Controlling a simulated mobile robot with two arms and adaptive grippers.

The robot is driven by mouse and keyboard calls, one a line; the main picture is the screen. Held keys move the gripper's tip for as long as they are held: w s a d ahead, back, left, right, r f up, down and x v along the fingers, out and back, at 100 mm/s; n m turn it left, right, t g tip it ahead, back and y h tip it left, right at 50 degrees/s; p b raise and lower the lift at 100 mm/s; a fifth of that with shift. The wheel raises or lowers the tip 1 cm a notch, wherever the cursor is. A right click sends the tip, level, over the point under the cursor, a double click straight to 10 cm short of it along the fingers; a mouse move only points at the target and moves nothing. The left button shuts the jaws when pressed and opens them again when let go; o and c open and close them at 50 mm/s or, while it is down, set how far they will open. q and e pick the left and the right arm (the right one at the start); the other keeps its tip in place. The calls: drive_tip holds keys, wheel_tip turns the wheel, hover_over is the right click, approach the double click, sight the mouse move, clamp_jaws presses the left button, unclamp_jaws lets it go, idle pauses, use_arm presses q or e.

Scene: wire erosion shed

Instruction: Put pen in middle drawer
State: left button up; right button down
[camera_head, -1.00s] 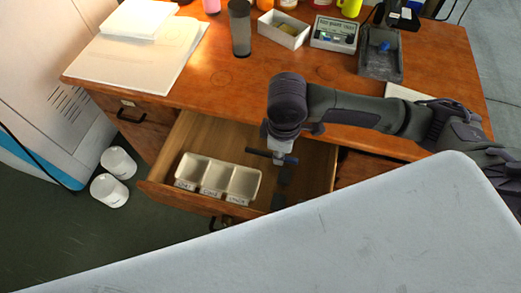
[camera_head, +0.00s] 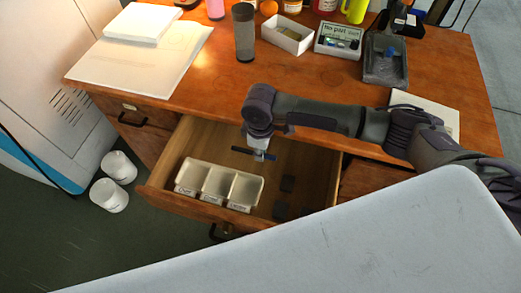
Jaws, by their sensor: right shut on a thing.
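The open drawer (camera_head: 313,171) is pulled out from the middle of the wooden desk's front. My right gripper (camera_head: 257,155) points down over the drawer and is shut on the pen (camera_head: 240,150), a thin dark bar that sticks out on both sides of the fingers. The pen is roughly level and appears held above the drawer floor, behind and right of the tray. A white tray with three labelled compartments (camera_head: 219,185) sits in the drawer's left part. My left gripper is not in view.
Several small dark pieces (camera_head: 288,183) lie on the drawer floor to the right. A closed drawer with a black handle (camera_head: 132,120) is at left. The desktop holds papers (camera_head: 140,60), a dark cup (camera_head: 244,35), a white box (camera_head: 287,36) and a grey tray (camera_head: 385,65).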

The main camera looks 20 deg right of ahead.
drive_tip(key=shift+f, duration=0.2)
drive_tip(key=shift+s+f, duration=0.3)
drive_tip(key=shift+f, duration=0.05)
drive_tip(key=c, duration=1.4)
unclamp_jaws()
drive_tip(key=shift+f, duration=0.15)
drive_tip(key=shift+c, duration=0.2)
drive_tip(key=shift+w+r, duration=0.1)
drive_tip(key=shift+r, duration=0.45)
wheel_tip(320, 180, up, 12)
drive_tip(key=p, duration=0.1)
drive_tip(key=shift+w+r, duration=0.15)
drive_tip(key=shift+r, duration=0.1)
